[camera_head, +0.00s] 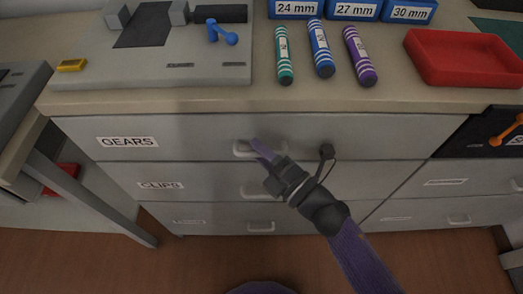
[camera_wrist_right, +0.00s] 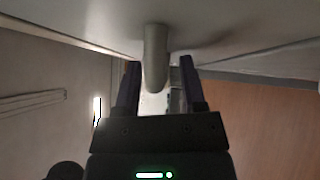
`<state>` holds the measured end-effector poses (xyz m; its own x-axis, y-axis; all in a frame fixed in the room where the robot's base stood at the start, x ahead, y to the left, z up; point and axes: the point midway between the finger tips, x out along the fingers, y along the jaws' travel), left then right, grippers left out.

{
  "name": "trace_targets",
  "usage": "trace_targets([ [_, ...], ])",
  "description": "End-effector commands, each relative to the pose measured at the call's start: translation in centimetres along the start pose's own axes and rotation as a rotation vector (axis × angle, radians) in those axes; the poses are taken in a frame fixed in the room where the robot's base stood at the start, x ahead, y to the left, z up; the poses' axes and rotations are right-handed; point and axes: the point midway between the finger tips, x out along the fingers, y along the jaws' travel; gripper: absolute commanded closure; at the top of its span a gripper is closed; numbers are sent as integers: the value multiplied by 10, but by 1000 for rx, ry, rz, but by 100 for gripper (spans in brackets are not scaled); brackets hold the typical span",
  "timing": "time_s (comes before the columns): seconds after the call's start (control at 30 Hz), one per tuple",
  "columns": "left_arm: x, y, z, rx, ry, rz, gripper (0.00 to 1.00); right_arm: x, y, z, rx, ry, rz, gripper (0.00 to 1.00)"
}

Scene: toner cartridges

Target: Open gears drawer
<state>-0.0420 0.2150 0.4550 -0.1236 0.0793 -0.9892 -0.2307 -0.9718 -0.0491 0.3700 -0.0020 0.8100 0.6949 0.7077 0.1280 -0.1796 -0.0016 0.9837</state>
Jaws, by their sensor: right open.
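The gears drawer (camera_head: 195,130) is the top grey drawer, with a "GEARS" label (camera_head: 127,142) at its left. Its front looks flush under the counter, so it appears shut. Its pale handle (camera_head: 242,148) is partly hidden by my right gripper (camera_head: 262,150). In the right wrist view the handle (camera_wrist_right: 156,55) stands between the two dark fingers of the right gripper (camera_wrist_right: 160,75). These fingers are open, with a gap on each side of the handle; whether they touch it cannot be told. My left gripper is not in view.
Below are the clips drawer (camera_head: 205,178) and another drawer. On the counter (camera_head: 390,97) lie several tubes, including a purple one (camera_head: 359,56), a red tray (camera_head: 465,58) and a grey board (camera_head: 150,75). A black drawer front (camera_head: 475,138) with an orange handle is at right.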

Motion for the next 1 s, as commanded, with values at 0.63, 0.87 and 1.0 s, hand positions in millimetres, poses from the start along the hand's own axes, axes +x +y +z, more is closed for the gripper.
trace_targets([
  [0.63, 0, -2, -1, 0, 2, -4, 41, 0, 0, 0, 2, -1, 0, 100],
  [0.87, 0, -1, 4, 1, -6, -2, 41, -1, 0, 0, 2, -1, -1, 100],
  [1.0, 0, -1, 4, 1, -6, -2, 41, -1, 0, 0, 2, -1, -1, 100],
])
